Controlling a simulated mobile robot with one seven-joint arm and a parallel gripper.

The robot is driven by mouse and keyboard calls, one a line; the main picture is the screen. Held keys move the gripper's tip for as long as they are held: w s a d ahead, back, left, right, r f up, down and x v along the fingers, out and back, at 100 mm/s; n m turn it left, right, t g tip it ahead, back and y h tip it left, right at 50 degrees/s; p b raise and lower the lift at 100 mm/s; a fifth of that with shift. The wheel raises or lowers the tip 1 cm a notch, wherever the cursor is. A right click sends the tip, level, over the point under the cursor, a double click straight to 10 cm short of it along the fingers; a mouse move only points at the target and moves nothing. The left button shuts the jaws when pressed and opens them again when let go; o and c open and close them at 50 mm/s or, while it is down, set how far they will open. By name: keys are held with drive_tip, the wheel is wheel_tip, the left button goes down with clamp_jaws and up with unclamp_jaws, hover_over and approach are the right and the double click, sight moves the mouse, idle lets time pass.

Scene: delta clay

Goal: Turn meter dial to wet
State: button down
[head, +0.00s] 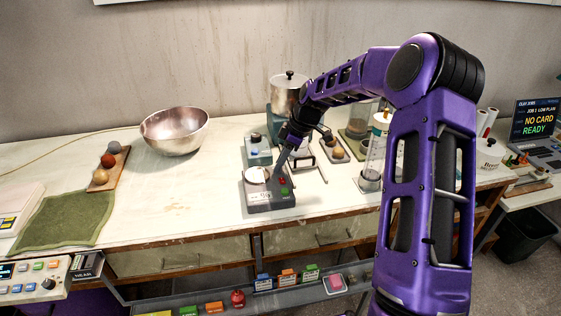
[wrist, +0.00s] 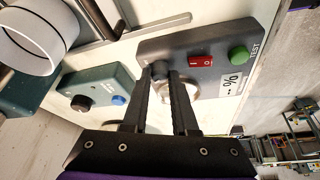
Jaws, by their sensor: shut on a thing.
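The dark grey meter (head: 262,208) stands on the bench in the head view, with a pale round cup or face on top, a red switch and a green button. In the wrist view the meter (wrist: 215,43) has a red rocker switch (wrist: 200,62), a green TEST button (wrist: 238,56) and a "%" label (wrist: 233,82). My gripper (wrist: 167,74) points down at the meter beside the red switch, its fingers close together and shut on a small dark dial (wrist: 160,68). The fingers mostly hide the dial, so its pointer and markings cannot be read. In the head view my gripper (head: 274,176) is at the meter's top.
A teal box (head: 258,150) with a dark knob and blue button stands just behind the meter. A metal pot (head: 289,90), a wire frame and a clear cylinder (head: 370,165) crowd the back and right. The bench left of the meter is clear up to the steel bowl (head: 175,131).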

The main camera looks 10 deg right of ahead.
drive_tip(key=shift+f, duration=0.1)
drive_tip(key=c, duration=1)
unclamp_jaws()
drive_tip(key=v, duration=1.7)
drive_tip(key=shift+r, duration=0.25)
